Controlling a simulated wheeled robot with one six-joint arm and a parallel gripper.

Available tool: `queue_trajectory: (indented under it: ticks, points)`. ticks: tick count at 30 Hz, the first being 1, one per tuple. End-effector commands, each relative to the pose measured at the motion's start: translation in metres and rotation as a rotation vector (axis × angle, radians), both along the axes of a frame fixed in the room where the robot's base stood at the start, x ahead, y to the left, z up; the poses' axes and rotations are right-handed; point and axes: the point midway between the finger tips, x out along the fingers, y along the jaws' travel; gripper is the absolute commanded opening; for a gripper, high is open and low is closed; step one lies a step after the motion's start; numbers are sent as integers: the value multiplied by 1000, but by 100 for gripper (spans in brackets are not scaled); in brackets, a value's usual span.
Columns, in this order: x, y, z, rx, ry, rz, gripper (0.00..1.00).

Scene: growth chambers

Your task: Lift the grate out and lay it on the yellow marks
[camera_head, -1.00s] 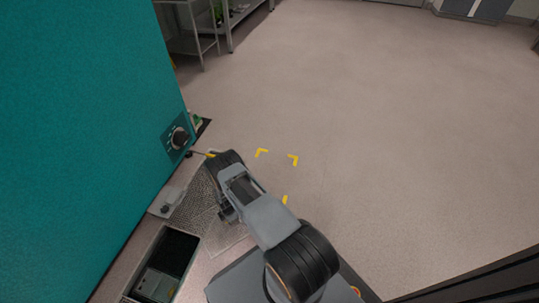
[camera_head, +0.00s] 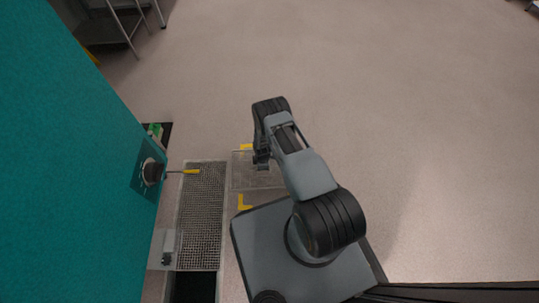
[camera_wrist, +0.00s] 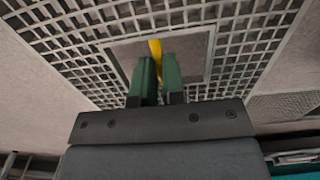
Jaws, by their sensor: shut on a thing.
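A light, see-through metal grate (camera_head: 243,172) hangs at my gripper (camera_head: 262,160), between yellow corner marks on the floor in the head view. One mark (camera_head: 246,147) shows above it and another (camera_head: 243,203) below it; my arm may hide others. In the wrist view the grate's mesh (camera_wrist: 265,35) fills the upper part. My gripper's green fingers (camera_wrist: 158,80) are shut on a yellow bar (camera_wrist: 155,48) in the grate's square opening. How high the grate is above the floor is hard to tell.
Another mesh grating (camera_head: 203,210) lies along the teal chamber (camera_head: 60,170), with a dark opening (camera_head: 193,287) at its near end. A rack (camera_head: 115,25) stands far left. Floor to the right is clear.

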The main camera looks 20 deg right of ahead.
Motion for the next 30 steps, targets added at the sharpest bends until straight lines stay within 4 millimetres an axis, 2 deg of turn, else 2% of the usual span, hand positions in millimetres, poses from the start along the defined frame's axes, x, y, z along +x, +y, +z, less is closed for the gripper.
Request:
queue_trajectory:
  ticks: [9, 15, 22, 30]
  points:
    - [-2, -6, 27, -1, 0, -762, 0]
    - [-4, -8, 40, -1, -1, -1178, 0]
    - [-5, -7, 49, 0, -2, -1482, 0]
    - [-6, -6, 49, 0, -2, -1604, 0]
